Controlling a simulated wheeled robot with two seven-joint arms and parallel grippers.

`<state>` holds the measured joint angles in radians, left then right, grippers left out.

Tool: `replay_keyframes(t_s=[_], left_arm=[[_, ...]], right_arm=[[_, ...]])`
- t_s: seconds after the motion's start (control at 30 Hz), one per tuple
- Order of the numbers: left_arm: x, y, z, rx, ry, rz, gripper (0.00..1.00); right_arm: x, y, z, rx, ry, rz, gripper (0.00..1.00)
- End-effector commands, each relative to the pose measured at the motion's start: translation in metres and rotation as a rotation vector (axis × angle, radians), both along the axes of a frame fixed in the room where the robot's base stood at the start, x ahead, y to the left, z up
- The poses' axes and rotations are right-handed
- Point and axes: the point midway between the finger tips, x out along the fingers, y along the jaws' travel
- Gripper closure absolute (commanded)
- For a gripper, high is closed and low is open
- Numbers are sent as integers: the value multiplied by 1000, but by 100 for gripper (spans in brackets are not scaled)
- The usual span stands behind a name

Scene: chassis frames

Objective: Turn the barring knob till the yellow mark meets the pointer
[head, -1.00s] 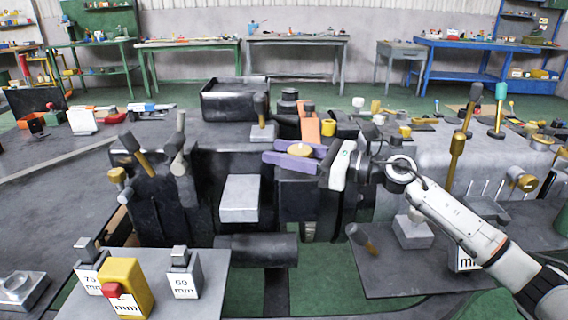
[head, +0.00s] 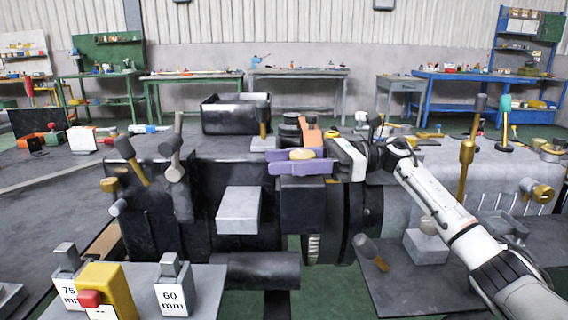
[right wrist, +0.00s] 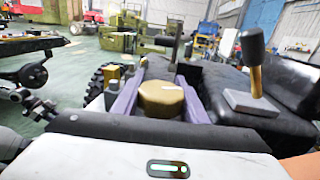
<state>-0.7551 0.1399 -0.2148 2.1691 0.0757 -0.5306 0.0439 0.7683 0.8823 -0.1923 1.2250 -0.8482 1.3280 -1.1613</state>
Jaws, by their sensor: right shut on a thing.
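The brass-coloured barring knob (head: 303,154) sits on top of a dark block at the middle of the machine. My right gripper (head: 274,161) has its two purple fingers on either side of the knob, shut on it. I cannot make out the pointer clearly. My left gripper is not in view.
A black tray (head: 236,114) stands behind, with a dark-headed mallet (head: 263,117) beside it. An orange part (head: 311,131) is close behind my right gripper. A yellow block (head: 112,290) and a 60 mm block (head: 174,288) stand at the front left.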

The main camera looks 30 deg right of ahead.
Motion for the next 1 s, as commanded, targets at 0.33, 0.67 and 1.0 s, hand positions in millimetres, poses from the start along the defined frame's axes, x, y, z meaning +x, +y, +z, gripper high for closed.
replay_keyframes(t_s=[0.33, 0.67, 1.0], left_arm=[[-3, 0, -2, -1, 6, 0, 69], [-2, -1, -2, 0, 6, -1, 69], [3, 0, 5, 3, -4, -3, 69]], right_arm=[[0, 0, -1, -2, 1, 6, 83], [0, 0, -1, -2, 1, 5, 42], [0, 0, 25, -2, -4, 5, 42]])
